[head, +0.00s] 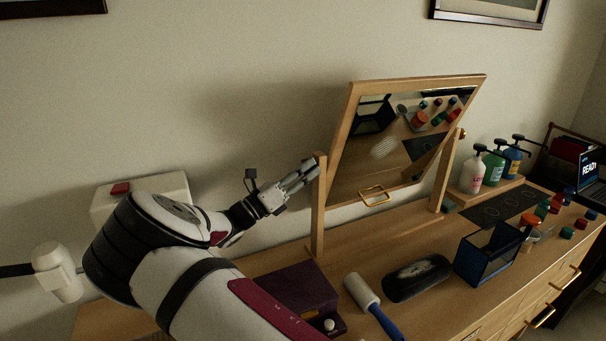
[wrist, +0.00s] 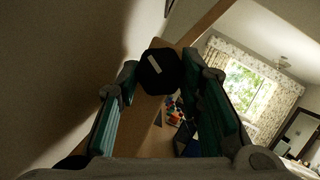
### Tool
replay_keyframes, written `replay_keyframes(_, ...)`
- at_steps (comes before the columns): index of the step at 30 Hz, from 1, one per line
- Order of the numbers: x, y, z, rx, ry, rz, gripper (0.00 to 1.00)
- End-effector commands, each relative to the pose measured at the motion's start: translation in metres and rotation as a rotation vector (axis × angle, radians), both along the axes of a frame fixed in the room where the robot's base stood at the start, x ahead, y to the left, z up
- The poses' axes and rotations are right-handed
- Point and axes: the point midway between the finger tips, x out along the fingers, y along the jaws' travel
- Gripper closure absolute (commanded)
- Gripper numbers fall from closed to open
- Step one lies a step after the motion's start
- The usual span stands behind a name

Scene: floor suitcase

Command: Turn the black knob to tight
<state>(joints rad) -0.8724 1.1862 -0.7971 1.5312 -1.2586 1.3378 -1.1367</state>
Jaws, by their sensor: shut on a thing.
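The black knob (wrist: 165,80) shows in the wrist view on the wooden post of the tilting mirror (head: 349,122). It is dark and many-sided, with a pale line mark on its face. My gripper (head: 309,170) reaches the top of the mirror's left post (head: 318,215) from the left. Its two fingers lie on either side of the knob, shut on it. In the head view the fingers hide the knob. I cannot make out any "tight" label.
On the dresser (head: 385,225) are a dark purple box (head: 290,288), a lint roller (head: 362,292), a black case (head: 417,278) and a blue open bin (head: 487,258). Pump bottles (head: 493,166) and small coloured pieces (head: 566,232) are at the right. The wall is close behind.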

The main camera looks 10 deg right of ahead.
Motion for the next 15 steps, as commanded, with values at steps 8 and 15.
replay_keyframes(8, 0.0028, 0.0004, -0.0016, 0.031, -0.153, 0.001, 0.94)
replay_keyframes(15, 0.0024, 0.0004, -0.001, 0.044, -0.216, 0.001, 0.94)
